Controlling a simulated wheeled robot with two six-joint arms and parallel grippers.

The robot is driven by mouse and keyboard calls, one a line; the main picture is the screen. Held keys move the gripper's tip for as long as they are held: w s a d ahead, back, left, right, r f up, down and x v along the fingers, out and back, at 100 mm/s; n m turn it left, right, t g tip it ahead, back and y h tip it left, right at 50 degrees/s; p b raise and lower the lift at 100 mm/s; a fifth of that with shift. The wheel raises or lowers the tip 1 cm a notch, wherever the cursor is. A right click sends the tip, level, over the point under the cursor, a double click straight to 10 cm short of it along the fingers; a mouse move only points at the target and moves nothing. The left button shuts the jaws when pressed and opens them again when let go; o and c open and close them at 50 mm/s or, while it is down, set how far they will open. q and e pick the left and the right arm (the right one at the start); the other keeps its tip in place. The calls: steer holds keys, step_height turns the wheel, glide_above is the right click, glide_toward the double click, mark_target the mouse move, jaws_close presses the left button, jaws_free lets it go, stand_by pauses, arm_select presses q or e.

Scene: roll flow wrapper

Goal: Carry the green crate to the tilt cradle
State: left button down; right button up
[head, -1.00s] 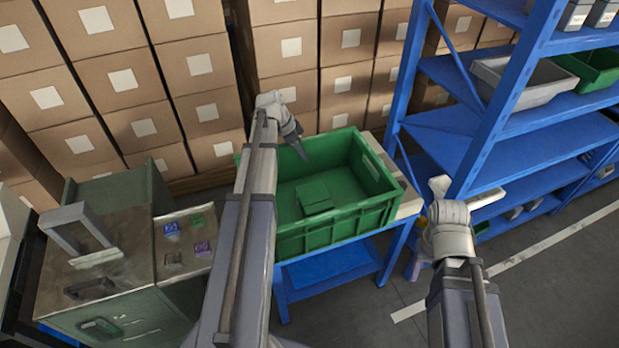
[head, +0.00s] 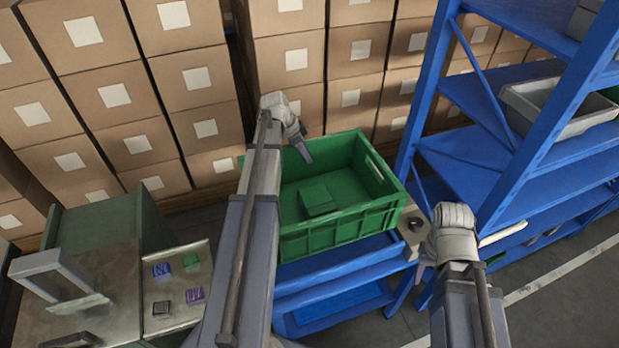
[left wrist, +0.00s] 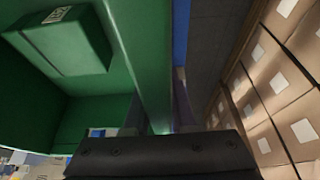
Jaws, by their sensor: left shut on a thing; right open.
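The green crate (head: 340,220) is open-topped, with a smaller green box (head: 317,199) lying inside. My left gripper (head: 303,150) is shut on the crate's far side wall, and my left arm crosses over the crate's left part. The left wrist view shows the gripper (left wrist: 160,152) close against the green crate wall (left wrist: 145,55).
A metal-topped cabinet (head: 90,290) with a small tray (head: 180,305) of coloured pieces stands at the left. Stacked cartons (head: 200,90) line the back. Blue shelving (head: 510,130) holding a grey bin (head: 560,115) rises close at the right. Grey floor shows at the lower right.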

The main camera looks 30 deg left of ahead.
mark_target(308, 177)
arm_select(q)
steer(key=shift+f+b, duration=2.35)
steer(key=shift+f, duration=0.35)
step_height(308, 177, down, 4)
steer(key=b, duration=0.3)
steer(key=shift+r+b, duration=0.15)
steer(key=shift+b, duration=0.2)
steer(key=c, duration=0.7)
jaws_free()
steer(key=shift+c, duration=0.2)
